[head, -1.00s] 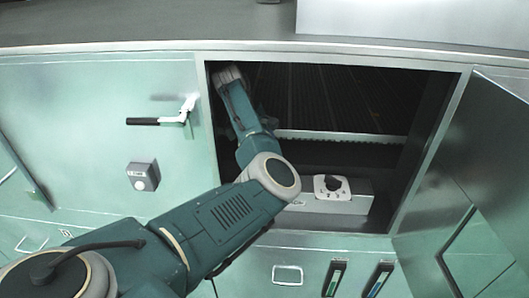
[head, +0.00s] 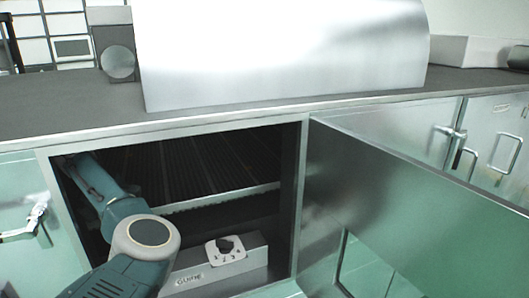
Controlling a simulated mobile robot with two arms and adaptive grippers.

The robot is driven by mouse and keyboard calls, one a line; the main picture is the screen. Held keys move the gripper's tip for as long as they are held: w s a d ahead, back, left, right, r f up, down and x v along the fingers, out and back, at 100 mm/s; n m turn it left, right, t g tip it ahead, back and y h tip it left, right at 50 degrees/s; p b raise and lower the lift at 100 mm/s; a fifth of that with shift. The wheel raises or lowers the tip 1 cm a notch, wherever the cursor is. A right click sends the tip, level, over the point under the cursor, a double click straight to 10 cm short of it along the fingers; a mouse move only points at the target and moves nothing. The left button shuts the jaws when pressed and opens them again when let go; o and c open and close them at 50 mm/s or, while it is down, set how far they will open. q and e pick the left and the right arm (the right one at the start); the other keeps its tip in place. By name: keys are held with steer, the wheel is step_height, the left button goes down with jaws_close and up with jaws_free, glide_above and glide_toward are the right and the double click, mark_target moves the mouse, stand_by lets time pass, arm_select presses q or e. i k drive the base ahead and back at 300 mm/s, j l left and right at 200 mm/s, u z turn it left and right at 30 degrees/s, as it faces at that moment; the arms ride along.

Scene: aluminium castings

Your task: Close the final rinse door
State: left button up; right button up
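The final rinse door, which I take to be the large green panel (head: 400,215), stands wide open in the head view, hinged at the right side of a dark compartment opening. My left arm comes in from the lower left and reaches into the left part of the compartment. Its gripper is hidden inside, so its fingers do not show. My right gripper is not in view.
Inside the compartment are a ribbed rack (head: 200,165) and a grey box (head: 190,280) marked "GUIDE" with a numbered dial (head: 226,250). A handle (head: 30,222) is at the far left. Closed doors with handles (head: 466,162) are at the right. A metal hood (head: 285,50) stands on the counter.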

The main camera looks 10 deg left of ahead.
mark_target(449, 236)
steer(key=k+l, duration=0.1)
steer(key=l, duration=1)
steer(key=k+l, duration=0.15)
steer(key=l, duration=0.95)
steer(key=k, duration=0.05)
